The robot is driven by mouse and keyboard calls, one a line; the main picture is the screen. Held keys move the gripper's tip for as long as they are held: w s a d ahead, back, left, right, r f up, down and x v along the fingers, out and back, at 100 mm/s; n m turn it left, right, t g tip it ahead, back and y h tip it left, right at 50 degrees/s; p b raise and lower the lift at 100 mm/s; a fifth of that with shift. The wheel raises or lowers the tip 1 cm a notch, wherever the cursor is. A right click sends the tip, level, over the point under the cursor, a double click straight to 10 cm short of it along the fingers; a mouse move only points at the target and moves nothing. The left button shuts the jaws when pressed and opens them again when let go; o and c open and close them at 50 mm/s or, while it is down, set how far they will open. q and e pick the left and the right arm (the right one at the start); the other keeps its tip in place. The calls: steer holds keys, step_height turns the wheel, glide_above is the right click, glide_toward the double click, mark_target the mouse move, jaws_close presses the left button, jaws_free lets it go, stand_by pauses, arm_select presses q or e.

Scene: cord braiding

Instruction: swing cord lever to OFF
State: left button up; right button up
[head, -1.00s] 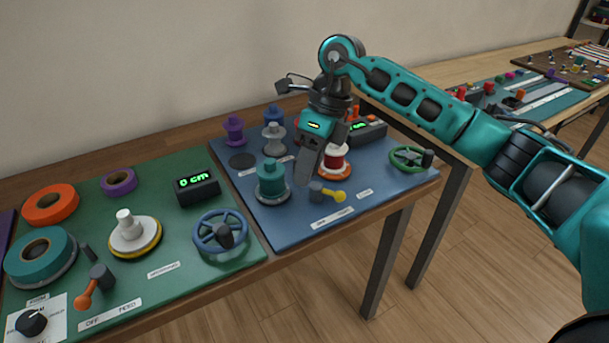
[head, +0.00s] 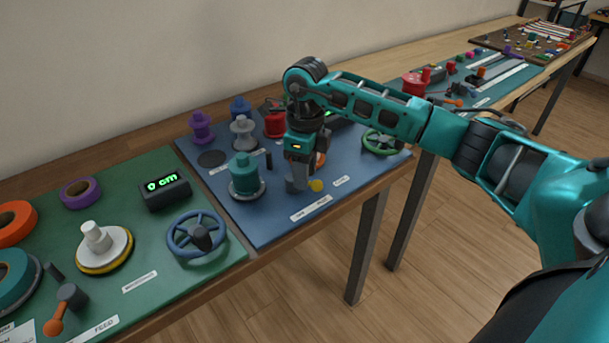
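The rest of the lever is mostly covered by the fingers. My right gripper (head: 298,182) points down at the lever, with its tips low by the lever's grey base. Its fingers overlap in this view, so I cannot tell whether they are apart, or whether they touch the lever. White label strips (head: 311,208) lie in front of the lever; their lettering is too small to read surely. My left gripper is not in view.
A teal spool (head: 244,174) stands left of the gripper, and a green handwheel (head: 381,142) to its right. A green board (head: 140,235) on the left has a blue handwheel (head: 196,236) and an orange-knobbed lever (head: 60,316). The blue board's front left is clear.

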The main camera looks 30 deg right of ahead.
steer(key=shift+f, duration=0.65)
jaws_close()
